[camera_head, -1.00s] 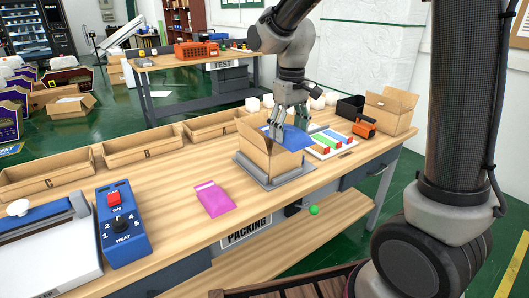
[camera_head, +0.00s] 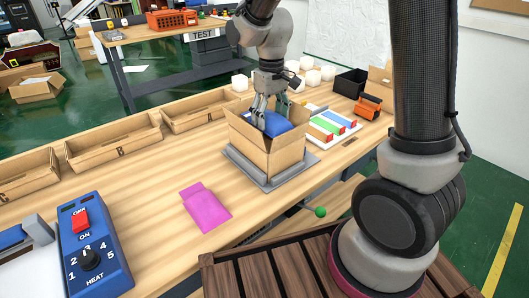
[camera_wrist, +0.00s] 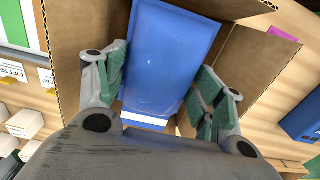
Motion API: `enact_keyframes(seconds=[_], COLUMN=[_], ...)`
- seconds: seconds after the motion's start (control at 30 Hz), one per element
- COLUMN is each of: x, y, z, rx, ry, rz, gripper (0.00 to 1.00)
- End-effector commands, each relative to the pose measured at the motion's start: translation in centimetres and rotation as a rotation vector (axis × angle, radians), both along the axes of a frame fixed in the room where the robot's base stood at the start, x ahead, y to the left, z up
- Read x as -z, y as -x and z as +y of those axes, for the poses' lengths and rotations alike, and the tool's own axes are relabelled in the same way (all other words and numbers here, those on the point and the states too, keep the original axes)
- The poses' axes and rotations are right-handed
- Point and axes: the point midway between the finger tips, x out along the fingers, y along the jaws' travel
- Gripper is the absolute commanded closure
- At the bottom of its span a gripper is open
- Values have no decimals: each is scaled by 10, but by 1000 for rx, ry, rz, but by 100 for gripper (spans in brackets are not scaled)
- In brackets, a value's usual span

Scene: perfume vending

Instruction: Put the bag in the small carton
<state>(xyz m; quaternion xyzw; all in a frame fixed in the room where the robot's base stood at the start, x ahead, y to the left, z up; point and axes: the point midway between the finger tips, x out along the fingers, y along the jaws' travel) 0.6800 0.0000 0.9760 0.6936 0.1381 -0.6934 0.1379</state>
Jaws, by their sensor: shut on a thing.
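The open small carton (camera_head: 288,156) stands on a grey plate on the packing table, flaps up. A blue bag (camera_head: 278,124) is in its opening, its lower part hidden by the carton walls. My gripper (camera_head: 268,115) points down into the carton and is shut on the blue bag. In the wrist view the blue bag (camera_wrist: 168,55) lies between my two green-padded fingers, with carton walls (camera_wrist: 78,25) on both sides. I cannot tell whether the bag touches the carton floor. A pink bag (camera_head: 206,208) lies flat on the table, left of the carton.
Long cardboard trays (camera_head: 100,147) line the table's back edge. A blue heat control box (camera_head: 92,250) is at the front left. Color-striped items, an orange device (camera_head: 368,105) and a black bin (camera_head: 350,82) stand right of the carton. The table around the pink bag is clear.

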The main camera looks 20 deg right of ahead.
Motion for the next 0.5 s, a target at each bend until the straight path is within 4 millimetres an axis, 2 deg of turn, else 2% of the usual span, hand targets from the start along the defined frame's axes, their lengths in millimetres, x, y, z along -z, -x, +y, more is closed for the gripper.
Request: enact_keyframes(seconds=[0.3, 0.5], x=[57, 74], y=[1, 1], z=[0, 0], rx=[0, 0], ry=[1, 1], rz=[3, 3], gripper=[58, 58])
